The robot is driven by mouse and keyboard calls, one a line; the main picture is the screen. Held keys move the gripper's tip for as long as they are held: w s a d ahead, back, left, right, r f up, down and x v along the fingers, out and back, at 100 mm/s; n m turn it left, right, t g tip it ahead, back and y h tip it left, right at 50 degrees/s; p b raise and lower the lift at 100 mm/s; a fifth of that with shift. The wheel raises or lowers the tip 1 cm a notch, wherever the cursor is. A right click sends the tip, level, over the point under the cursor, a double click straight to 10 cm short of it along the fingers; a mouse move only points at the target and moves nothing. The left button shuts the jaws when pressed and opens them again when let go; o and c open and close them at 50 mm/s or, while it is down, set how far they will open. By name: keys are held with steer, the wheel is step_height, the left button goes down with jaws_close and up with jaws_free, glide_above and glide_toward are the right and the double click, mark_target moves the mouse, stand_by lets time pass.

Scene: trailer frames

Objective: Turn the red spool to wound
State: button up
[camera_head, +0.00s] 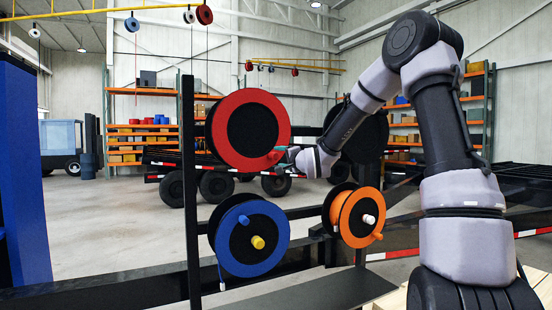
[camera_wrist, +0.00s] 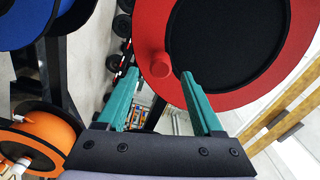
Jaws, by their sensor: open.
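The red spool (camera_head: 219,133) with a black centre hangs on a dark post frame in the head view. It also fills the upper right of the wrist view (camera_wrist: 240,99). A small red knob (camera_head: 275,156) sticks out at the lower right of its face. In the wrist view the knob (camera_wrist: 152,66) lies between, or just beyond, the teal fingertips of my gripper (camera_wrist: 158,73). The fingers are apart and not closed on it; whether one touches the rim I cannot tell. In the head view my gripper (camera_head: 283,154) is at the spool's lower right edge, partly hidden.
A blue spool (camera_head: 274,219) with a yellow knob hangs below the red one. An orange spool (camera_head: 335,212) with a white knob is to its right, below my gripper. Dark posts and rails (camera_head: 190,200) hold the spools. A trailer (camera_head: 160,158) and shelves stand behind.

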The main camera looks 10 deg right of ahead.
steer(key=shift+v, duration=2.7)
